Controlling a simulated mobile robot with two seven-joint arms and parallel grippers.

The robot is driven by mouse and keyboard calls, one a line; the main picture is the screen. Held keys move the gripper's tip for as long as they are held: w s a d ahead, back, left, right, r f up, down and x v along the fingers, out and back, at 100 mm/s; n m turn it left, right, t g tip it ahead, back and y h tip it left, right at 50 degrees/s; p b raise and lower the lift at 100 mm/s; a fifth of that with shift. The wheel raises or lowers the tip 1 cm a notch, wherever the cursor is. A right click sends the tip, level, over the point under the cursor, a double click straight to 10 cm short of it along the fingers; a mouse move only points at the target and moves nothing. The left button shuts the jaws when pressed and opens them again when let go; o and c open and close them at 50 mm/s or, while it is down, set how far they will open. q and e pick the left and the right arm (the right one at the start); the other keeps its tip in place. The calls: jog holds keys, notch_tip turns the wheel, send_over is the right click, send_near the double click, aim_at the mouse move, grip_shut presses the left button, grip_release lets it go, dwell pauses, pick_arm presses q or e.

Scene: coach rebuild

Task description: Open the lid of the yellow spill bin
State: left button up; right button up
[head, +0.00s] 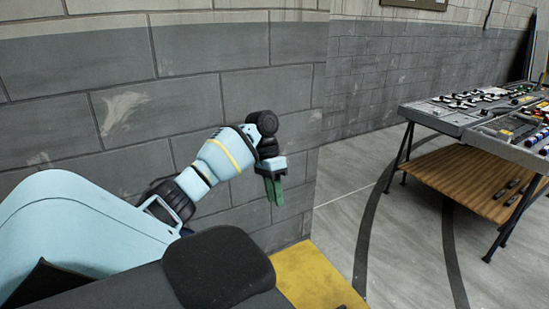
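A flat yellow surface (312,278), which looks like the top of the yellow spill bin, shows at the bottom middle of the head view. Its near and left parts are hidden behind dark grey and black shapes, and I see no handle or lid seam on it. My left gripper (275,193) hangs above and beyond the yellow surface, in front of the grey block wall. Its green fingers point down, lie close together and hold nothing. They appear apart from the yellow surface. My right gripper is not in view.
A grey block wall (110,85) stands close behind my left arm and ends at a corner near the middle. On the right, a workbench (437,117) carries many small parts, with a wooden lower shelf (455,172). The floor (400,240) between is clear.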

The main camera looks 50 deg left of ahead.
pick_arm(q)
jog(key=shift+s+d+r, duration=0.15)
jog(key=shift+s+d, duration=0.7)
jog(key=shift+d, duration=0.25)
